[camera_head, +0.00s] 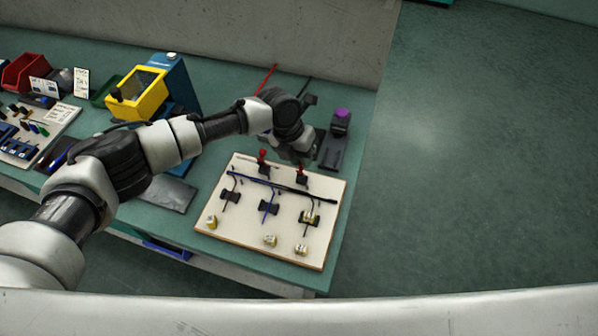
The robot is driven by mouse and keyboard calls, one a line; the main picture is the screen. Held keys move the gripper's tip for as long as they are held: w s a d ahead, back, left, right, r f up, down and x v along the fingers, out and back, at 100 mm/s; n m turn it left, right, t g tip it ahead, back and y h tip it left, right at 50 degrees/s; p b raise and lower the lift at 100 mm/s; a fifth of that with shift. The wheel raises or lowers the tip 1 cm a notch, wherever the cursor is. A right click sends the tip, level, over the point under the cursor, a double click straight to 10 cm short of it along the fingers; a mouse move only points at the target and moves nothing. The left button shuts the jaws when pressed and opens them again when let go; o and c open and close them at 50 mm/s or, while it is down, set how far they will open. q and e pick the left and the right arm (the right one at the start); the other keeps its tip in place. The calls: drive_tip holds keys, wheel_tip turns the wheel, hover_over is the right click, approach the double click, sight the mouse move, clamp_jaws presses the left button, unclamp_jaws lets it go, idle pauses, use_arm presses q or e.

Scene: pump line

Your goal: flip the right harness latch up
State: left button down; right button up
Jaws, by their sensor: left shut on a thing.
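The harness board (222,222) is a pale panel near the table's right end, with dark and blue cables on it. Two red latches are at its far side: the left latch (262,156) and the right latch (302,173). My left gripper (300,159) reaches over the board's far edge, right at the right latch, and is shut on it. The gripper's body hides the fingertips and part of the latch, so I cannot tell the latch's exact angle. My right gripper is not in view.
Yellow tags (270,241) sit along the board's near side. A dark device with a purple top (342,114) stands right of my gripper. A yellow and blue machine (143,94), red bin (22,72) and another board (52,121) are left. Open floor lies right.

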use_arm(q)
drive_tip(key=shift+w+d+f+g+y+b, duration=0.1)
drive_tip(key=shift+w+g+y+b, duration=0.3)
drive_tip(key=shift+b, duration=0.55)
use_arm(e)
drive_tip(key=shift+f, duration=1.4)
use_arm(q)
drive_tip(key=c, duration=1)
unclamp_jaws()
drive_tip(key=b+v, duration=0.2)
drive_tip(key=v, duration=0.8)
drive_tip(key=shift+w+r, duration=0.2)
drive_tip(key=shift+r, duration=0.15)
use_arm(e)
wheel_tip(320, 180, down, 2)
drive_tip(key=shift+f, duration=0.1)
